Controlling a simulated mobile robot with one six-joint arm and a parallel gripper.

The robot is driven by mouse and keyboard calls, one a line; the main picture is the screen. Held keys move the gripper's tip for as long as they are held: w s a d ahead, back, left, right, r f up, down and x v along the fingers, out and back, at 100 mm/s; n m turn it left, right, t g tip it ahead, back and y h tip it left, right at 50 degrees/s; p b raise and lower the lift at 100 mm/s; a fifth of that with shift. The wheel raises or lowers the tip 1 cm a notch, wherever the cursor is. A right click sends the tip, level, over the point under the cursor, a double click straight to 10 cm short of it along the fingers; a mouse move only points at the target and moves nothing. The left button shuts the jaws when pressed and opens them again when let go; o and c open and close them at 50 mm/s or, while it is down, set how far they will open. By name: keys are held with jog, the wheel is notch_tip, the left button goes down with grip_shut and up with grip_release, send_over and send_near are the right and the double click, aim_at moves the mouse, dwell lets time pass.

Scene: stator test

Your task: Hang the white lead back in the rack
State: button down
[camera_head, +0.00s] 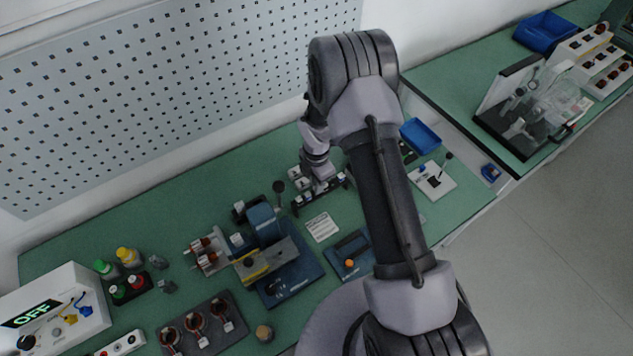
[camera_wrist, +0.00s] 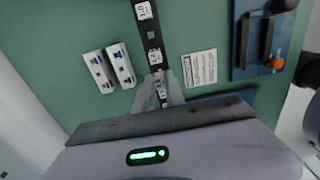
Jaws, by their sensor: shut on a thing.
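My gripper (camera_head: 321,188) points down at the far side of the green bench, at a black strip with white labels (camera_wrist: 152,35). In the wrist view the fingertips (camera_wrist: 162,86) are close together around a small dark and pale piece in line with the strip. The piece is too small and covered to identify, and I cannot tell whether it touches the strip. The strip also shows on both sides of the gripper in the head view (camera_head: 297,206). I cannot make out a white lead clearly in either view.
Two white blocks (camera_wrist: 110,69) lie left of the strip. A printed card (camera_head: 321,227) and a blue fixture with an orange knob (camera_head: 351,256) are nearby. A larger blue machine (camera_head: 283,265) stands at front left. A blue bin (camera_head: 420,136) is to the right.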

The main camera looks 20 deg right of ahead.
jog(key=shift+f, duration=0.2)
jog(key=shift+f+b, duration=0.8)
jog(key=shift+f, duration=0.2)
jog(key=c, duration=1.3)
grip_release()
jog(key=shift+r, duration=0.1)
notch_tip(320, 180, up, 17)
jog(key=p, duration=0.2)
jog(key=shift+r+p, duration=0.2)
jog(key=shift+p, duration=0.15)
jog(key=shift+s+f, duration=0.1)
